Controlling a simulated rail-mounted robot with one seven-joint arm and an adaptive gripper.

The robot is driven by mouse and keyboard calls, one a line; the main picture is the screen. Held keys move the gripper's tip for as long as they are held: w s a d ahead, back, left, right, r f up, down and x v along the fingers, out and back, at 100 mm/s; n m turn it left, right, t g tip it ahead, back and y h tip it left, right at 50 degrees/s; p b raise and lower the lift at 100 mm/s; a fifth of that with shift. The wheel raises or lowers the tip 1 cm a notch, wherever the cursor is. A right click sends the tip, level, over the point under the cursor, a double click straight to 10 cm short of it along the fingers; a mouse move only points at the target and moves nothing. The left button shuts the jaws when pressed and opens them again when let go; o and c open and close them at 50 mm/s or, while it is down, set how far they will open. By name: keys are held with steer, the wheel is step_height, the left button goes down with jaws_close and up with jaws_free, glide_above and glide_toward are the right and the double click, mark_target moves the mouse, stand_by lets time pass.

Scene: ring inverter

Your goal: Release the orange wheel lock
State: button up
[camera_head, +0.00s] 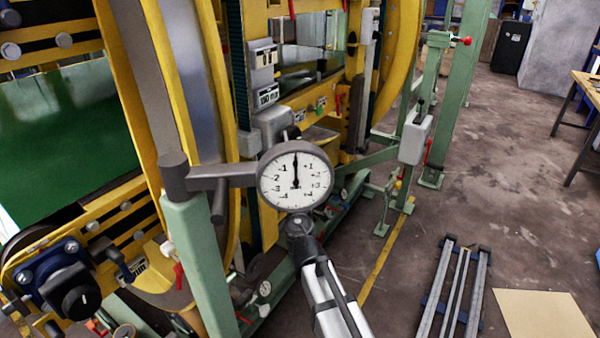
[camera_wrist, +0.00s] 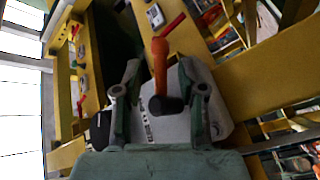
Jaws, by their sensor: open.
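In the wrist view, an orange lever (camera_wrist: 160,62), which looks like the orange wheel lock, points toward the camera and ends in a dark round knob. It stands in front of a pale plate with dark markings. My gripper (camera_wrist: 158,72) is open, with one grey-green finger on each side of the lever. Gaps show between the lever and both fingers; whether either touches it lower down is unclear. I cannot pick out the orange lever or my gripper's fingers in the head view.
A dial gauge (camera_head: 296,181) on a green post (camera_head: 200,255) stands before the large yellow ring frame (camera_head: 215,75). Green uprights (camera_head: 460,80) rise behind. A rail assembly (camera_head: 453,290) and a tan board (camera_head: 545,315) lie on the floor. Floor at right is mostly open.

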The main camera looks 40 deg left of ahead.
steer(key=r+v, duration=0.1)
steer(key=v, duration=0.9)
steer(key=shift+s+d+f, duration=0.3)
steer(key=shift+d+f, duration=0.05)
steer(key=shift+f, duration=0.2)
